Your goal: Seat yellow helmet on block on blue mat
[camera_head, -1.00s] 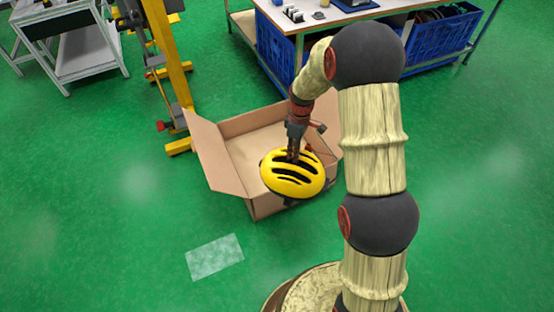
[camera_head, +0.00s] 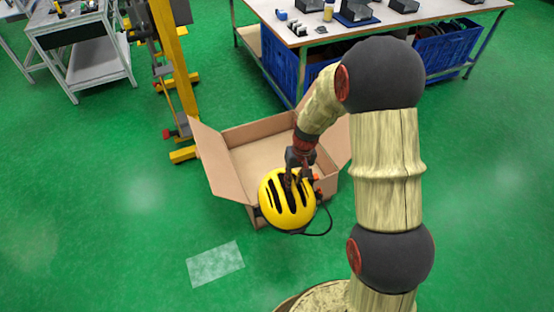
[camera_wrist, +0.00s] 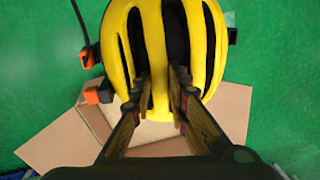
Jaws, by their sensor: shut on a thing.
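The yellow helmet (camera_head: 272,206) hangs from my gripper (camera_head: 295,182) above the near edge of an open cardboard box. In the wrist view the helmet (camera_wrist: 205,50) fills the upper middle, its dark vents facing me. My gripper (camera_wrist: 160,85) is shut on the helmet, its fingers reaching into the vents around a yellow rib. A dark strap with an orange buckle (camera_wrist: 88,58) hangs loose at its side.
The cardboard box (camera_head: 215,172) stands on the green floor with its flaps open. A yellow post frame (camera_head: 172,70) stands behind it at left. A workbench (camera_head: 400,22) with blue crates (camera_head: 447,52) is at the back. A pale floor patch (camera_head: 215,263) lies in open floor in front.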

